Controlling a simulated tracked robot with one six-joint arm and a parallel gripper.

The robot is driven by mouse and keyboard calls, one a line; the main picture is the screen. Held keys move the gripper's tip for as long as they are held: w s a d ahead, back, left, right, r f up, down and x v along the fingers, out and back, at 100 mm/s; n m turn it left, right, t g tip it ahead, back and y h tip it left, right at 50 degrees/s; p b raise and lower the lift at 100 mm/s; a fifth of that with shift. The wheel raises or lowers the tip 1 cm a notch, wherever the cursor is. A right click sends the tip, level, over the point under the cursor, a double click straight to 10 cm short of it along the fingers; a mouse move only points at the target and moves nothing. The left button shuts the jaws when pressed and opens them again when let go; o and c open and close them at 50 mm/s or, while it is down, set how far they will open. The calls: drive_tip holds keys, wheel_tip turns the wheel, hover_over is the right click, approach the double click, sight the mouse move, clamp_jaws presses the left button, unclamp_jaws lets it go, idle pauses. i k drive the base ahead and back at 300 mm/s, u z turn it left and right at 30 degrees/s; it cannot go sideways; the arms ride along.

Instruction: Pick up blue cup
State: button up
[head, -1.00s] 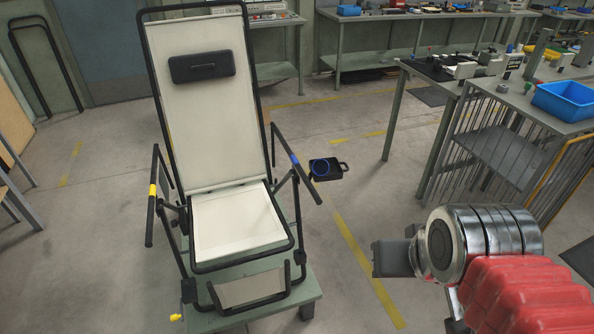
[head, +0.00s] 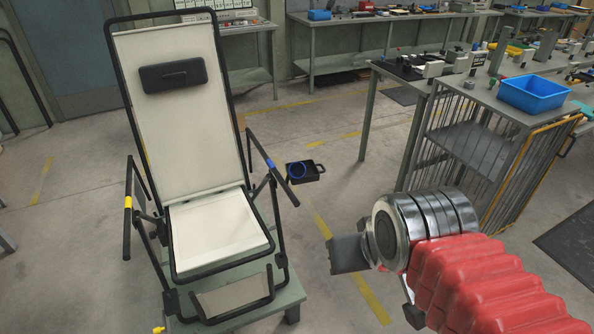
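I cannot make out a clear blue cup. My gripper (head: 349,254) is at the lower right, ahead of the red-sleeved arm, above the floor and well apart from the case in the picture. A dark end part points left; its fingertips are not clear, and I see nothing held.
The lounger stands on a green platform (head: 291,297). A barred workbench at right carries a blue tray (head: 532,93). More benches (head: 330,62) with tools line the back. Open floor with yellow lines (head: 348,263) lies between the lounger and the right benches.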

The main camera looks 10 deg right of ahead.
sight(296, 170)
drive_tip(key=z, duration=0.05)
drive_tip(key=i, duration=1)
drive_tip(key=u, duration=0.05)
